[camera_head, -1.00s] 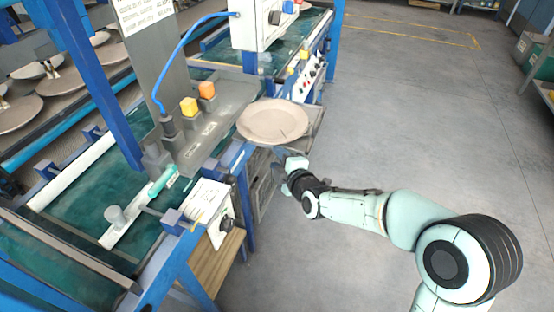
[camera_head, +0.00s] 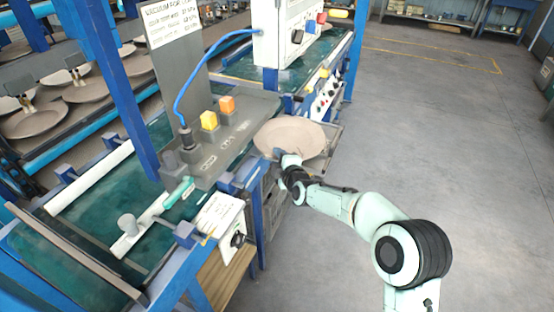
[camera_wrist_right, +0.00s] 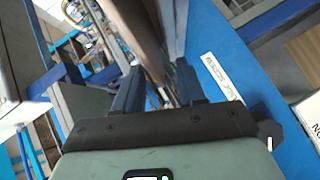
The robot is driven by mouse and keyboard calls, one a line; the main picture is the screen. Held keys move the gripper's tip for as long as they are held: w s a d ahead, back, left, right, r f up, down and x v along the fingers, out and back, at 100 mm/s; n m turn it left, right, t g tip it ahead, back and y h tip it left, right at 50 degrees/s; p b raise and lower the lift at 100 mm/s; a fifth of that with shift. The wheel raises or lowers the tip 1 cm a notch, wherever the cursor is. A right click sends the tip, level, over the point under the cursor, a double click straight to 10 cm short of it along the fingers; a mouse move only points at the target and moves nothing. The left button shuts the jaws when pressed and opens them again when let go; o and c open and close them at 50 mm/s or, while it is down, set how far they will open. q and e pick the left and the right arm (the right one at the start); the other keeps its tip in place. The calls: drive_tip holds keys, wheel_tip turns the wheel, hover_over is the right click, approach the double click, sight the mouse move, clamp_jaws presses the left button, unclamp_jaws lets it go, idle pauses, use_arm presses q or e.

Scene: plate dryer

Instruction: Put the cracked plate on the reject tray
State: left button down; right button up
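A beige round plate (camera_head: 290,136) lies over a grey metal tray or shelf (camera_head: 333,148) at the right end of the bench. I cannot make out a crack in it. My right gripper (camera_head: 283,157) is at the plate's near rim. In the right wrist view the two fingers (camera_wrist_right: 158,84) stand apart, with the edge-on plate (camera_wrist_right: 150,45) between them. A gap seems to show beside the plate, so I see no firm grip. I cannot tell which surface is the reject tray. My left gripper is out of view.
A blue hose (camera_head: 187,88) and a white control box (camera_head: 285,35) are nearby. Racks with several plates (camera_head: 35,122) stand at the left. Open floor (camera_head: 430,130) lies right.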

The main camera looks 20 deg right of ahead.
drive_tip(key=shift+w+f, duration=0.1)
drive_tip(key=shift+w, duration=0.3)
clamp_jaws()
idle(1.3)
